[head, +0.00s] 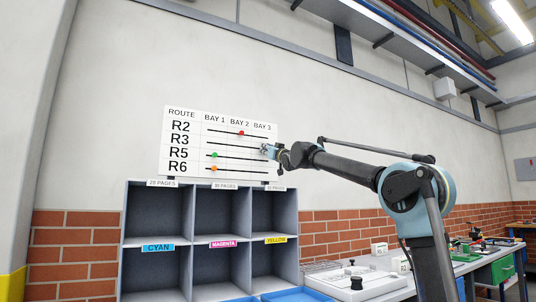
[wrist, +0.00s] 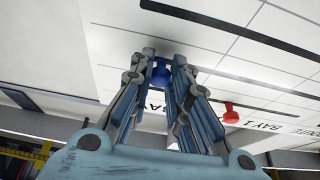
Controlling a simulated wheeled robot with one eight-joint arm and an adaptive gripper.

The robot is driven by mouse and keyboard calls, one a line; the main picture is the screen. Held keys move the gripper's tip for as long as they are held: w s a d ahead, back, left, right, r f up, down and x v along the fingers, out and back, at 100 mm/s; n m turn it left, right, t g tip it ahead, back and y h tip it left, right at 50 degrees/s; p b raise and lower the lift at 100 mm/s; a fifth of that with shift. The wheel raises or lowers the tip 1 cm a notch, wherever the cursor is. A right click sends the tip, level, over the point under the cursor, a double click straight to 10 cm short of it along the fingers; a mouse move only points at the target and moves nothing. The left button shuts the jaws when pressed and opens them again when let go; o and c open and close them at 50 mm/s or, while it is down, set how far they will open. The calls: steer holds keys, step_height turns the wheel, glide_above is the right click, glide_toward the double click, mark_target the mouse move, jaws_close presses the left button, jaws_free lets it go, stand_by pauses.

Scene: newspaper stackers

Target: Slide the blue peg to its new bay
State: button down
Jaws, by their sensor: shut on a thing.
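A white route board (head: 190,113) on the wall has rows R2, R3, R5 and R6, dark slots, and headings BAY 1, BAY 2 and BAY 3. My gripper (head: 267,149) is at the board's right side, below the BAY 3 heading, around the R3 row. In the wrist view my gripper (wrist: 161,65) is shut on the blue peg (wrist: 160,72), which shows between its fingers. My gripper hides the blue peg in the head view. The red peg (head: 241,133) is in the R2 row under BAY 2; it also shows in the wrist view (wrist: 229,106).
A green peg (head: 215,155) in row R5 and an orange peg (head: 214,168) in row R6 sit under BAY 1. Grey pigeonholes (head: 187,183) with coloured labels stand just below the board. A workbench (head: 470,264) with several items is at the right.

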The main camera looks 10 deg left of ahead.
steer(key=shift+w+d+r, duration=0.1)
steer(key=shift+w+d, duration=0.05)
steer(key=shift+d, duration=0.05)
steer(key=c, duration=1.5)
jaws_free()
steer(key=shift+d, duration=0.15)
steer(key=v, duration=1.2)
steer(key=shift+w, duration=0.1)
